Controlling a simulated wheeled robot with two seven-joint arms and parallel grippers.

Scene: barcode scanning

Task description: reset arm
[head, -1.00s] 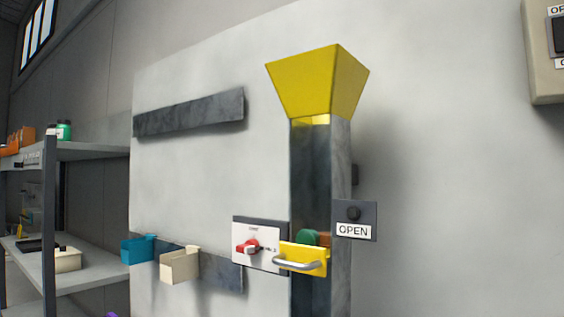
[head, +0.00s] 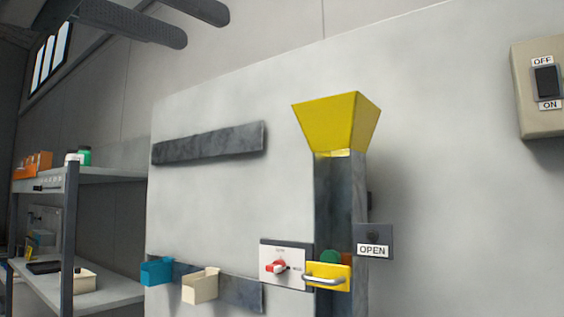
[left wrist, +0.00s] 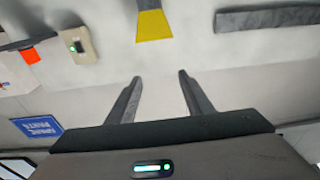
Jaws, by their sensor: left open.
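My left gripper (head: 200,27) comes into the top left of the head view as two dark fingers, high up and apart from everything. In the left wrist view my left gripper (left wrist: 160,75) is open, with nothing between its fingers. That view looks upside down and shows the yellow funnel (left wrist: 154,25) beyond the fingertips. My right gripper is in neither view.
The wall panel carries the yellow funnel (head: 336,122), a yellow drawer (head: 328,277), an OPEN button (head: 373,240), a red-handled switch (head: 276,267), an OFF/ON switch box (head: 541,88) and two small bins (head: 200,287). Shelves (head: 110,177) stand at left. Space around the gripper looks free.

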